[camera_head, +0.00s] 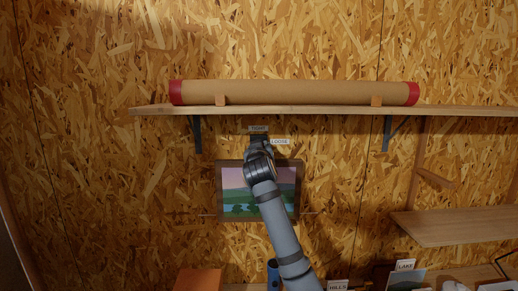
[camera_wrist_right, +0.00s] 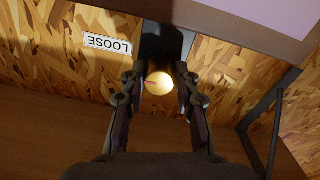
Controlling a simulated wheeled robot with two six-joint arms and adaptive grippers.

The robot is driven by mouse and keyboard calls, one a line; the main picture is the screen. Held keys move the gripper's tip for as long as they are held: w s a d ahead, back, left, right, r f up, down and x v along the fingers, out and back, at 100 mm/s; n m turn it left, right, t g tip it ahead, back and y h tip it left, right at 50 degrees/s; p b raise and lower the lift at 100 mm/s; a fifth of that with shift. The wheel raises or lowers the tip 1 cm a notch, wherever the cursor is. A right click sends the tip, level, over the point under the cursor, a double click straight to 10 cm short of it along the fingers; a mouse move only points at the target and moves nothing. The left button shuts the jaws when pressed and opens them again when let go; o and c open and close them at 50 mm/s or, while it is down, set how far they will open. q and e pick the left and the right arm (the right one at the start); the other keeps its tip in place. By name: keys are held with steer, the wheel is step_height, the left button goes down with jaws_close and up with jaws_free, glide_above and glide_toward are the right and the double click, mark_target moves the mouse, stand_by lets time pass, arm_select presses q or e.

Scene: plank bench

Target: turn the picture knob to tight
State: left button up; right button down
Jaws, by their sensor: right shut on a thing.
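The picture knob (camera_wrist_right: 159,83) is a round, pale yellow knob with a dark line on its face, in the right wrist view. My right gripper (camera_wrist_right: 160,90) has its fingers on both sides of it and is shut on it. The head view shows my right gripper (camera_head: 259,150) at the wall above the picture, covering the knob. The framed landscape picture (camera_head: 231,198) hangs below, partly behind my arm. A "TIGHT" label (camera_head: 258,129) is above the gripper and a "LOOSE" label (camera_head: 280,141) is to its right. My left gripper is not in view.
A wooden shelf (camera_head: 310,110) runs just above, carrying a long cardboard tube (camera_head: 300,92) with red ends. Dark brackets (camera_head: 388,132) support it. A lower shelf (camera_head: 455,227) is at the right. Cards labelled "HILLS" (camera_head: 338,285) and "LAKE" (camera_head: 405,265) stand at the bottom.

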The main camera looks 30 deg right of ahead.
steer(key=shift+d+n+p, duration=0.1)
steer(key=shift+n+p, duration=5.35)
steer(key=shift+n, duration=3.55)
steer(key=shift+t, duration=0.3)
steer(key=c, duration=1)
jaws_free()
